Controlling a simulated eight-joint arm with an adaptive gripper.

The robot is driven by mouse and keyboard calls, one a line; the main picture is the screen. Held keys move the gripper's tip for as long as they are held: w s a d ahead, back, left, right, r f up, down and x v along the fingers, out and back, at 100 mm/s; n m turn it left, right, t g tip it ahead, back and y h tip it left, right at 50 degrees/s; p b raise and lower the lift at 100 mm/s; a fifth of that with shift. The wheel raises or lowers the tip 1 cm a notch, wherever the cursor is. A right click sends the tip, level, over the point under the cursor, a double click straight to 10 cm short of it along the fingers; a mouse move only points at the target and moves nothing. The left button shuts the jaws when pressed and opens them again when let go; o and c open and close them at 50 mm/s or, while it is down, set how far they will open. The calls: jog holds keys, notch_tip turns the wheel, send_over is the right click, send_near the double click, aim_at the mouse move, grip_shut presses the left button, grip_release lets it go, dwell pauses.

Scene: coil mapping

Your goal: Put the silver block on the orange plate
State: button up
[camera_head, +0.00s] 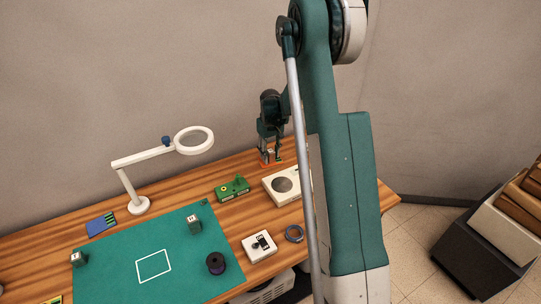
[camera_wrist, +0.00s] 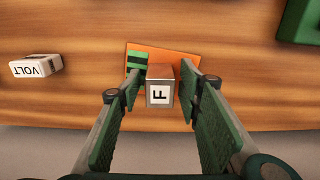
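The silver block (camera_wrist: 160,87), with a white face marked F, is over the orange plate (camera_wrist: 160,57) in the wrist view. My gripper (camera_wrist: 161,78) is around it, with one finger on each side. The fingers stand wider than the block, and a gap shows on the right side. In the head view, my gripper (camera_head: 270,148) points down at the orange plate (camera_head: 264,164) near the table's back edge. The block's underside is hidden, so its contact with the plate cannot be fully seen.
A white VOLT block (camera_wrist: 36,66) is to the left. The head view shows a green device (camera_head: 232,188), a white speaker-like box (camera_head: 284,184), and a green mat (camera_head: 110,262) with two small cubes. A magnifier lamp (camera_head: 140,206) stands behind the mat.

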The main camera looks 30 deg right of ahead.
aim_at(270, 151)
notch_tip(270, 151, up, 12)
jog(key=shift+r, duration=0.1)
dwell(0.5)
dwell(0.6)
jog(key=s+a+r+t, duration=0.3)
jog(key=s+a+r, duration=1.35)
jog(key=r, duration=0.25)
jog(key=s+a+t, duration=0.2)
jog(key=s+a, duration=0.3)
jog(key=s, duration=0.7)
jog(key=s+a+t, duration=0.2)
jog(key=s+a, duration=0.3)
jog(key=s, duration=0.7)
jog(key=shift+s+a+f, duration=0.25)
jog(key=shift+s+f, duration=0.1)
jog(key=shift+f, duration=0.1)
